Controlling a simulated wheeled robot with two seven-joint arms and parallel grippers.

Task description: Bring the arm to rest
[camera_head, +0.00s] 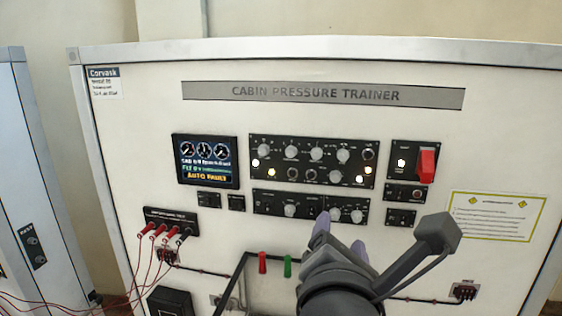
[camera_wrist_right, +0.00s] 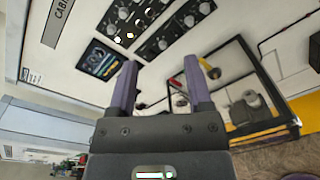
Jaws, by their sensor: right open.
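My right gripper (camera_head: 328,230) is in front of the lower middle of the trainer panel in the head view, below and partly over the lower knob row. In the right wrist view its two purple-grey fingers (camera_wrist_right: 156,92) stand apart with nothing between them. The panel, marked "Cabin Pressure Trainer" (camera_head: 323,95), stands upright ahead. Its lower knob strip (camera_head: 273,203) is partly hidden by the gripper. I cannot tell the exact gap between fingertips and panel. My left gripper is not in view.
A screen (camera_head: 206,161) reads "Auto Fault". A red switch guard (camera_head: 427,164) is at the right. Red leads (camera_head: 152,262) hang from jacks at lower left. A black frame (camera_head: 238,272) and red and green handles (camera_head: 275,264) sit close left of my gripper. A second cabinet (camera_head: 25,190) stands left.

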